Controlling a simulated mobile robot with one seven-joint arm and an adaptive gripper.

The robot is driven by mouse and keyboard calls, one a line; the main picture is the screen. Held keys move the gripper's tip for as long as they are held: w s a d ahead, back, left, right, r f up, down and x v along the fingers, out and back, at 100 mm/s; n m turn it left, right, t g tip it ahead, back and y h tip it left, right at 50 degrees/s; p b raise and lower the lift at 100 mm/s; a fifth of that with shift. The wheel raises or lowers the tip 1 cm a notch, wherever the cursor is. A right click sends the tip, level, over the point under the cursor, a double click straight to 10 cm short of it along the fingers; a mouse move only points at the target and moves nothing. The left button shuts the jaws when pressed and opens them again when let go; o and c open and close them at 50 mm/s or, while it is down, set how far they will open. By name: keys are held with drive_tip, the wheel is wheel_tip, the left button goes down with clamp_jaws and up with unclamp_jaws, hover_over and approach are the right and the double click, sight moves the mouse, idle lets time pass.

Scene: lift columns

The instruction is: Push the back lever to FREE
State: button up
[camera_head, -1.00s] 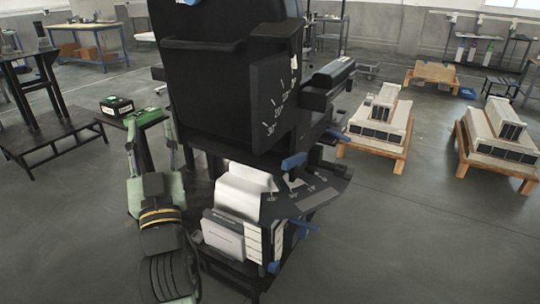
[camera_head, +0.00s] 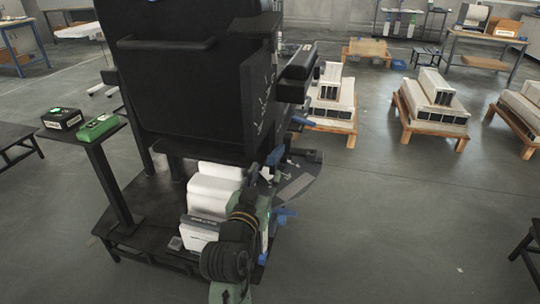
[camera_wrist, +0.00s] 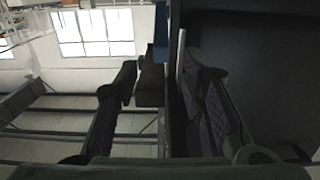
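A black machine (camera_head: 185,80) with a tall panel fills the middle of the head view. Blue levers stick out on its right side: an upper one (camera_head: 301,119), a middle one (camera_head: 274,156) and a lower one (camera_head: 284,216). I cannot tell which is the back lever, nor read the lever markings. My arm reaches up in front of the machine's lower right; my gripper is mostly hidden there. In the wrist view my gripper (camera_wrist: 158,68) is open, its dark fingers apart. A blue piece (camera_wrist: 160,38) shows beyond the gap; contact is unclear.
A dark plate with white markings (camera_head: 296,185) projects at the machine's right. White blocks (camera_head: 213,190) sit low inside the machine. A small stand (camera_head: 111,140) carries a black box (camera_head: 62,118) and a green case (camera_head: 97,128). Open floor lies to the right, before loaded pallets (camera_head: 431,125).

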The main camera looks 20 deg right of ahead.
sight(270, 162)
drive_tip(key=p+x, duration=0.2)
drive_tip(key=x, duration=0.6)
drive_tip(key=shift+w+d, duration=0.2)
drive_tip(key=shift+w, duration=0.05)
drive_tip(key=shift+c, duration=0.4)
clamp_jaws()
